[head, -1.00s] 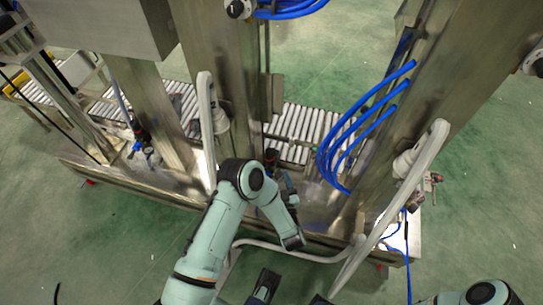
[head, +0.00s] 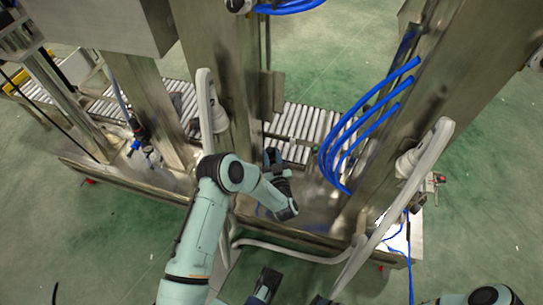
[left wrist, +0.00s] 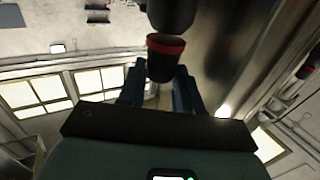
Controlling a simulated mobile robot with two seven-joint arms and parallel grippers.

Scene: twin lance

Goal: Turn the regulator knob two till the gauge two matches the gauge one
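A black knob with a red ring (left wrist: 164,57) shows in the left wrist view, below a dark rounded body (left wrist: 171,12). My left gripper (left wrist: 160,92) has its two dark blue fingers apart, one on each side of the knob's lower end. I cannot tell whether they touch it. In the head view my left gripper (head: 273,160) is beside the central steel post and covers the knob. Another regulator-like fitting (head: 137,132) stands at the left post. No gauge face can be read.
Steel posts (head: 222,70) rise from the machine frame, with a roller conveyor (head: 300,125) behind. Blue hoses (head: 345,140) hang to the right of my left gripper. Pale curved rails (head: 207,110) stand close to my left arm. Green floor is free in front.

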